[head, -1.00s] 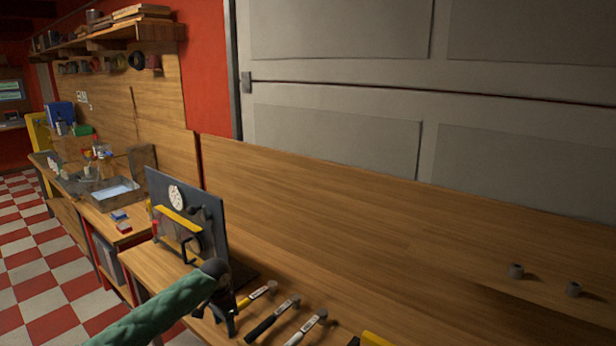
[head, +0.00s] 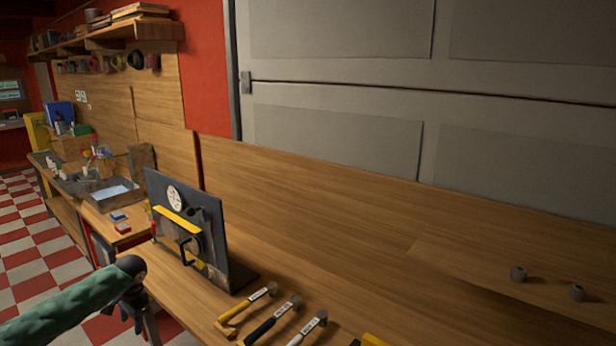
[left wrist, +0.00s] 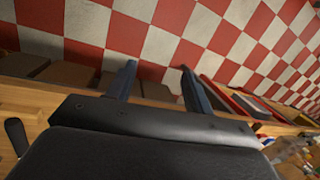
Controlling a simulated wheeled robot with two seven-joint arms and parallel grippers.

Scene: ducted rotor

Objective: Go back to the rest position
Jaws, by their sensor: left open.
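My left gripper (head: 140,318) is at the lower left of the head view, off the front edge of the workbench (head: 215,305). In the left wrist view its two fingers (left wrist: 157,85) are spread apart with nothing between them, over the checkered floor (left wrist: 165,45). A dark upright board (head: 215,245) with a white dial, a yellow bar and a black handle stands on the bench, to the right of the gripper and apart from it. My right gripper is not in view.
Several hammers (head: 272,320) lie on the bench near its front. Two small grey cylinders (head: 518,273) are at the right. A second bench with a grey tray (head: 112,190) stands further back on the left. The floor at the left is clear.

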